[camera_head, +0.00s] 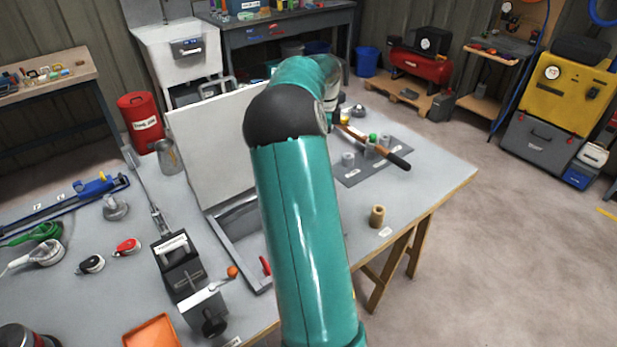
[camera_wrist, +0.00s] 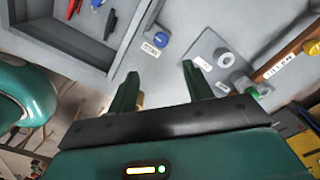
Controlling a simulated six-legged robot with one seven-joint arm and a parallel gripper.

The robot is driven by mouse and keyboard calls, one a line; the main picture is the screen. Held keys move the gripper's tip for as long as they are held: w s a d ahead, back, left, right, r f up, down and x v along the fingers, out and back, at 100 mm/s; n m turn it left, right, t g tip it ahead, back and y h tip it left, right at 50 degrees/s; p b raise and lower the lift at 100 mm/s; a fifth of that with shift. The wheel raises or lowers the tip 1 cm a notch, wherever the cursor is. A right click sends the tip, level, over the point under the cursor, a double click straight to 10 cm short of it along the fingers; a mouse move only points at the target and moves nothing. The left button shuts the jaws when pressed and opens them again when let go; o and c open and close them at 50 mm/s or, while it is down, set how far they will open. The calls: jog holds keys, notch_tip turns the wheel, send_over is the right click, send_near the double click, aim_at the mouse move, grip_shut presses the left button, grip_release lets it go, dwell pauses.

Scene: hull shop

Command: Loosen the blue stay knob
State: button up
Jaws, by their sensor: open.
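A blue knob (camera_wrist: 160,39) sits on the grey bench top in the wrist view, beside a small white label (camera_wrist: 151,49) and the corner of a grey frame. I cannot read the label. My gripper (camera_wrist: 158,80) is open, its two green fingers apart with bare bench between them. The blue knob lies beyond the fingertips, roughly between the two in the picture, and nothing touches it. In the head view my teal arm covers this part of the bench, and I cannot make out the knob or the fingers there.
A raised white panel (camera_head: 215,140) stands over the grey frame (camera_head: 240,260), left of my arm. A grey plate (camera_head: 352,178) with several posts and a wooden-handled tool (camera_head: 392,158) lies to the right. A tan cylinder (camera_head: 377,217) stands near the bench's right edge.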

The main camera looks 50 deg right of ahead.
notch_tip(320, 180, down, 14)
jog(key=shift+w+f, duration=0.1)
dwell(0.5)
jog(key=c, duration=1)
